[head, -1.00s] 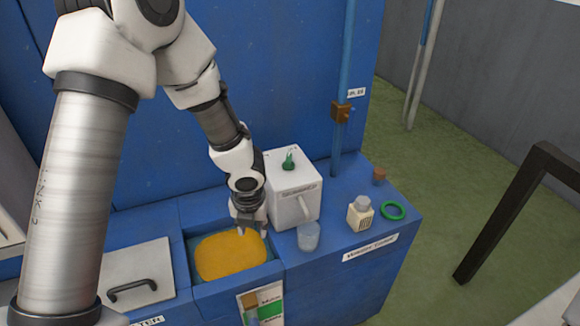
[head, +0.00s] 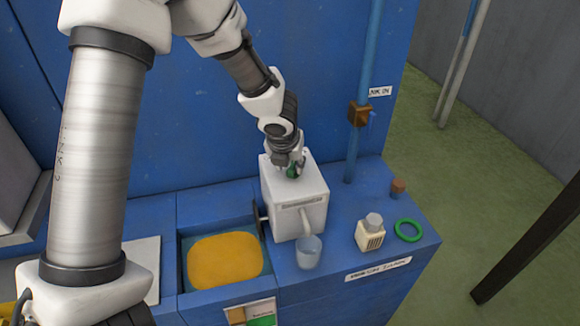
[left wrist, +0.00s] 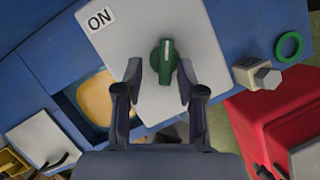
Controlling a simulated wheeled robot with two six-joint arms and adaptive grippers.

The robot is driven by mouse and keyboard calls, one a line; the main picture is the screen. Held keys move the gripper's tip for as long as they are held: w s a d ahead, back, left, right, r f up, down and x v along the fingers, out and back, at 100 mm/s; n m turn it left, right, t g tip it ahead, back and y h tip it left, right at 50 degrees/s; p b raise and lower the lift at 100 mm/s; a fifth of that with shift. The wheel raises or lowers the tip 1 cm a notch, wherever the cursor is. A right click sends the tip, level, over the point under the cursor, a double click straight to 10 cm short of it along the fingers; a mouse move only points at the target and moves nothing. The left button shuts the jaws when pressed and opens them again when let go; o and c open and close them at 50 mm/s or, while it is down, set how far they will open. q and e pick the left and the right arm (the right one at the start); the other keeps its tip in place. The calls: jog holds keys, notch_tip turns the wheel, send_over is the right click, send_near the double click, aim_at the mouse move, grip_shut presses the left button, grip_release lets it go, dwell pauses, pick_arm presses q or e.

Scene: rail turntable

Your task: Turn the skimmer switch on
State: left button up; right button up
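The skimmer switch is a green knob (left wrist: 165,61) with a white line, on top of a white box (head: 297,213). In the left wrist view its line runs roughly up and down the picture, and an "ON" label (left wrist: 100,20) lies to its upper left on the same face. My left gripper (head: 291,167) is right at the knob, above the box top. In the left wrist view its two fingers (left wrist: 159,82) are apart, one on each side of the knob, with visible gaps. The head view shows the knob (head: 293,171) partly hidden by the gripper. My right gripper is not in view.
A basin of yellow liquid (head: 225,258) is left of the box. A clear cup (head: 309,252) stands under its spout. A blue pipe (head: 363,75) rises behind.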

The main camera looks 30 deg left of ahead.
pick_arm(q)
jog(key=shift+w+d+f, duration=0.1)
jog(key=shift+w+f, duration=0.25)
jog(key=shift+w, duration=0.25)
jog(key=shift+w+f, duration=0.3)
jog(key=shift+w, duration=0.3)
jog(key=shift+s+r, duration=0.4)
jog(key=shift+s, duration=0.25)
grip_shut()
jog(key=shift+s+r, duration=0.1)
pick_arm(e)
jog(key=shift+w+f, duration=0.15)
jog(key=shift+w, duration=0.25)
